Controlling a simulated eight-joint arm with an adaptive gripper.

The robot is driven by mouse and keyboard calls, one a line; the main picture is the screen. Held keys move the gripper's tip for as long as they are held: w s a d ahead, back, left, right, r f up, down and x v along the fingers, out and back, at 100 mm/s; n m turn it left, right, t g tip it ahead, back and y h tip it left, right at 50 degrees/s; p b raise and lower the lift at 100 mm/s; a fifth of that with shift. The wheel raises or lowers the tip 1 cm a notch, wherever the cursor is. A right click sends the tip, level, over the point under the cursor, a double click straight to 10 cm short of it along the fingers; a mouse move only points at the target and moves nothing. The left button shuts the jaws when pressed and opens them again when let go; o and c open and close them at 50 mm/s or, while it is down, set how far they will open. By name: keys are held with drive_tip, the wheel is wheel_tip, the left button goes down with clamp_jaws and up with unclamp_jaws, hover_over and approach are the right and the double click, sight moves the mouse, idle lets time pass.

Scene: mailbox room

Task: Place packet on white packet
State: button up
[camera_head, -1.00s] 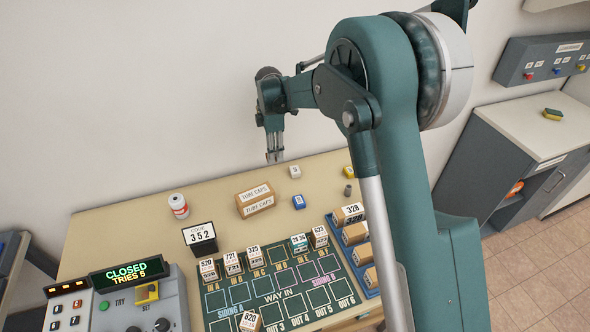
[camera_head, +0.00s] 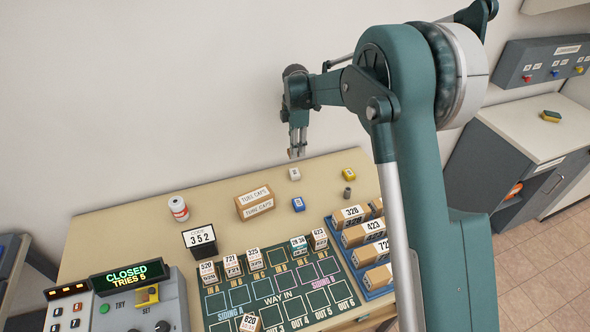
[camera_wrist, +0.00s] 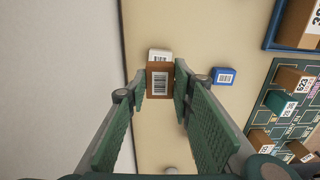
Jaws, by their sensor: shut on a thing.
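My gripper (camera_head: 297,153) hangs above the back of the table in the head view. In the wrist view its fingers (camera_wrist: 160,88) are shut on a brown packet (camera_wrist: 159,80) with a white barcode label. In the head view the held packet is too small to make out clearly. The white packet (camera_head: 295,174) lies on the table just below the gripper. In the wrist view the white packet (camera_wrist: 159,54) shows past the far edge of the brown packet, which partly covers it. The brown packet appears above it; I cannot tell the gap.
A blue packet (camera_head: 298,204), a yellow packet (camera_head: 349,178) and a grey cylinder (camera_head: 347,192) are nearby. A brown tube caps box (camera_head: 254,203) stands left. The siding board (camera_head: 275,285) and blue rack (camera_head: 375,291) are in front. The wall (camera_head: 200,90) is close behind.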

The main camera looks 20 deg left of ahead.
drive_tip(key=shift+f, duration=2.85)
drive_tip(key=shift+f, duration=1.9)
drive_tip(key=shift+f, duration=0.2)
drive_tip(key=o, duration=0.9)
drive_tip(key=shift+r, duration=0.2)
wheel_tip(320, 180, up, 12)
